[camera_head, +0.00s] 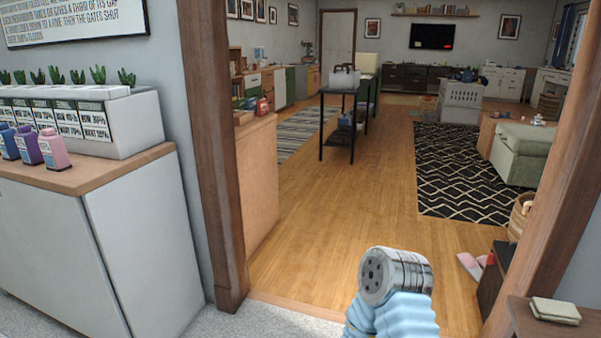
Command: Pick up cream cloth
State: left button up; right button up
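A folded cream cloth (555,311) lies flat on a small wooden table (533,328) at the bottom right, beside the doorway. The table runs out of the picture at the lower edge. A blue and grey link of my own arm rises at the bottom middle, to the left of the cloth and apart from it. No gripper fingers show in this view.
I face a doorway with a wooden frame on the left (213,150) and right (555,190). A white cabinet (110,240) with bottles and planters stands at left. Beyond are open wood floor (310,225), a black table (343,120) and a patterned rug (460,185).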

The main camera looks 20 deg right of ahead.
aim_at(552, 311)
jog(key=i+z, duration=0.15)
jog(key=z, duration=0.3)
jog(key=i+z, duration=0.1)
jog(key=z, duration=0.4)
jog(key=i+j+z, duration=0.1)
jog(key=z, duration=0.35)
jog(key=i+j+z, duration=0.1)
jog(key=j+z, duration=0.15)
jog(key=z, duration=0.25)
jog(key=j+z, duration=0.15)
jog(key=z, duration=0.3)
jog(key=i+j+z, duration=0.1)
jog(key=z, duration=0.35)
jog(key=j, duration=0.1)
